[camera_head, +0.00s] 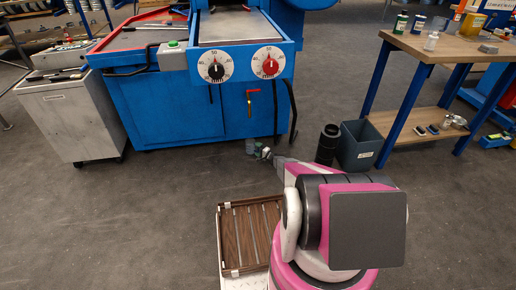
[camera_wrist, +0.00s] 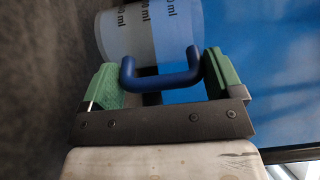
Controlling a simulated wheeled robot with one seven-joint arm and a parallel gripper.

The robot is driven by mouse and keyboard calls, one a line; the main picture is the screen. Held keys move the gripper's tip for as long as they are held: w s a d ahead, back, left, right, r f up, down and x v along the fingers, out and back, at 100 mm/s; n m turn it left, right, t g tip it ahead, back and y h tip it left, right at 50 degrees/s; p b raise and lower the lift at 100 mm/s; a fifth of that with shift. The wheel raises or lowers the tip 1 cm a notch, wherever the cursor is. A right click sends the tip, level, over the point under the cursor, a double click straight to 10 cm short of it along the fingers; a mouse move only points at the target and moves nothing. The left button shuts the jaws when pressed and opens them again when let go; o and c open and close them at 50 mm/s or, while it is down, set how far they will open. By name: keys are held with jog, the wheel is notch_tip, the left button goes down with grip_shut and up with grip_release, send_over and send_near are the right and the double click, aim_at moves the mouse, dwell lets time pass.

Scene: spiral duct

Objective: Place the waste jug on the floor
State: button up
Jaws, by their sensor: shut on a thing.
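The waste jug (camera_wrist: 150,30) fills the top of the wrist view. It is pale and translucent, with "ml" markings and a blue handle (camera_wrist: 160,80). My gripper (camera_wrist: 162,80) has its green fingers on both sides of the handle and is shut on it. Only the handle end of the jug shows; the rest is cut off by the frame. In the head view, my gripper (camera_head: 264,153) is small, in front of the blue machine's lower front. The jug is hard to make out there, and I cannot tell its height above the floor.
The blue machine (camera_head: 180,110) stands behind my gripper. A black cylinder (camera_head: 327,145) and a grey bin (camera_head: 360,145) stand to the right, by a workbench (camera_head: 470,52). A grey cart (camera_head: 70,120) is left. A slatted wooden tray (camera_head: 222,240) lies near my arm. Floor at left is clear.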

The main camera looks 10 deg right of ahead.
jog(key=shift+f, duration=0.7)
jog(key=shift+f, duration=0.5)
jog(key=o, duration=0.7)
